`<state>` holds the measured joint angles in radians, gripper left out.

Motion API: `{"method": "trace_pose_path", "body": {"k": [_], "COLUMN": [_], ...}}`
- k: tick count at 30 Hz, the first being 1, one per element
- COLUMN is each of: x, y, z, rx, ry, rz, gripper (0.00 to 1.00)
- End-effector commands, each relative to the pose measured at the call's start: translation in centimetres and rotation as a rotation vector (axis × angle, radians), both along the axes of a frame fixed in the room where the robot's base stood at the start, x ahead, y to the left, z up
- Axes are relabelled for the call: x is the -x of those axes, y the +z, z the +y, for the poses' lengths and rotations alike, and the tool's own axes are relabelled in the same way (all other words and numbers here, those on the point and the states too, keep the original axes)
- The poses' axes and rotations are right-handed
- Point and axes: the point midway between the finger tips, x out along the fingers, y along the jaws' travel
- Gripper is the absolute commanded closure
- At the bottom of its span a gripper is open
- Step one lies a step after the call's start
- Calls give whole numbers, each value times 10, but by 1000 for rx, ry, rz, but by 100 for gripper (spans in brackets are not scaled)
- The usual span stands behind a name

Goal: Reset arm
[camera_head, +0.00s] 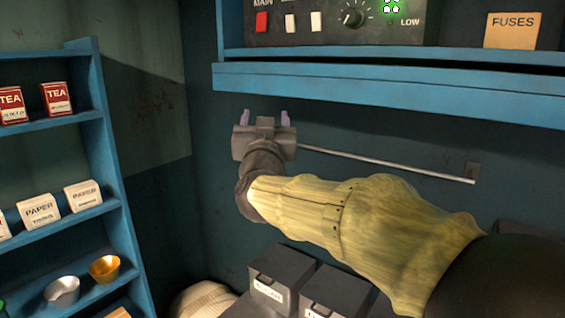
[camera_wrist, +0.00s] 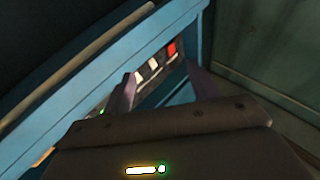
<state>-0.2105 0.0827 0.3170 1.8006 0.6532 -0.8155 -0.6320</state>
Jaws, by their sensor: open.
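My gripper (camera_head: 265,118) is open and empty, with its two fingers pointing up just below the blue shelf (camera_head: 380,86). My arm reaches in from the lower right in a yellowish sleeve. In the wrist view my gripper (camera_wrist: 158,88) has its fingers apart with nothing between them. Beyond the fingers the wrist view shows the control panel's red switch (camera_wrist: 172,49) and pale switches (camera_wrist: 153,64).
A control panel (camera_head: 335,25) and a FUSES box (camera_head: 512,30) sit on the blue shelf. A thin rod (camera_head: 390,163) runs along the wall. A blue rack (camera_head: 112,180) at left holds tea tins, paper boxes and cups. Dark bins (camera_head: 285,270) stand below my arm.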

Motion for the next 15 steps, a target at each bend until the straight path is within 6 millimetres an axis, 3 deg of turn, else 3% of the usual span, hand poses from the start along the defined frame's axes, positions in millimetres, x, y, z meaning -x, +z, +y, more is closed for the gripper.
{"method": "trace_pose_path", "body": {"k": [1, 3, 8, 15], "x": [-6, -10, -1, 51], "y": [-31, -73, -168, -295], "z": [-6, -13, -39, -94], "rx": [41, 83, 143, 164], "ry": [31, 73, 132, 144], "rz": [81, 199, 480, 911], "gripper": [41, 41, 41, 41]}}
